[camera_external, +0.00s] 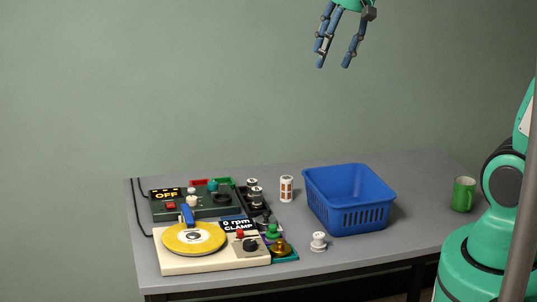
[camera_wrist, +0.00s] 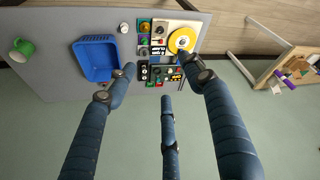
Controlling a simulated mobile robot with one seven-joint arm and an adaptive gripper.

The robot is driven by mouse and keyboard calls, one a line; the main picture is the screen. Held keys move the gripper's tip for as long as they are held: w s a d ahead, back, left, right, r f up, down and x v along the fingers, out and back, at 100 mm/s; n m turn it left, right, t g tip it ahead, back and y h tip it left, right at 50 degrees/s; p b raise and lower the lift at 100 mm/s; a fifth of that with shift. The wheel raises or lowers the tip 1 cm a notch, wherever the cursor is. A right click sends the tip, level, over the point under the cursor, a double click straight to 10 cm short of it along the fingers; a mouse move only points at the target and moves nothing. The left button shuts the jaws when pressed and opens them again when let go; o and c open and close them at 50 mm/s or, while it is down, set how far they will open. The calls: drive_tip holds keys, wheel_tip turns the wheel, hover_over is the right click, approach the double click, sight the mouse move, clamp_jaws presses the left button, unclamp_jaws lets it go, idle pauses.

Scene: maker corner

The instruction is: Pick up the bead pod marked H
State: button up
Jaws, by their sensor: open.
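No letter H can be read in either view, so I cannot tell which item is the bead pod marked H. Small light round pieces (camera_external: 256,197) stand in a dark tray on the table, behind the box with the yellow disc. A white cylinder with an orange-brown label (camera_external: 286,188) stands upright between that tray and the blue basket. A white spool-like piece (camera_external: 319,241) stands near the front edge. My gripper (camera_external: 333,58) is open and empty, high above the table's back side. Its blue fingers also spread across the wrist view (camera_wrist: 160,78).
A blue basket (camera_external: 350,213), seemingly empty, stands right of centre. A green mug (camera_external: 463,194) is at the right. A cream box (camera_external: 214,260) with a yellow disc (camera_external: 193,238) and a dark panel reading OFF (camera_external: 166,195) fill the left. Bare grey table (camera_external: 405,225) lies between basket and mug.

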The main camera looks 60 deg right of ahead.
drive_tip(key=w+d+f+g+p, duration=0.1)
drive_tip(key=w+d, duration=0.3)
drive_tip(key=w, duration=0.2)
drive_tip(key=w+d+f, duration=0.1)
drive_tip(key=w+d, duration=0.3)
drive_tip(key=w, duration=0.3)
drive_tip(key=n+g+p, duration=0.2)
drive_tip(key=g+p, duration=0.1)
drive_tip(key=p, duration=0.2)
hover_over(286, 177)
wheel_tip(286, 177, down, 37)
drive_tip(key=shift+w+r+y, duration=0.1)
drive_tip(key=shift+w+y, duration=0.1)
drive_tip(key=shift+y, duration=0.1)
drive_tip(key=shift+f, duration=4.35)
drive_tip(key=shift+f, duration=0.1)
drive_tip(key=shift+d+f, duration=0.1)
drive_tip(key=shift+f, duration=2.35)
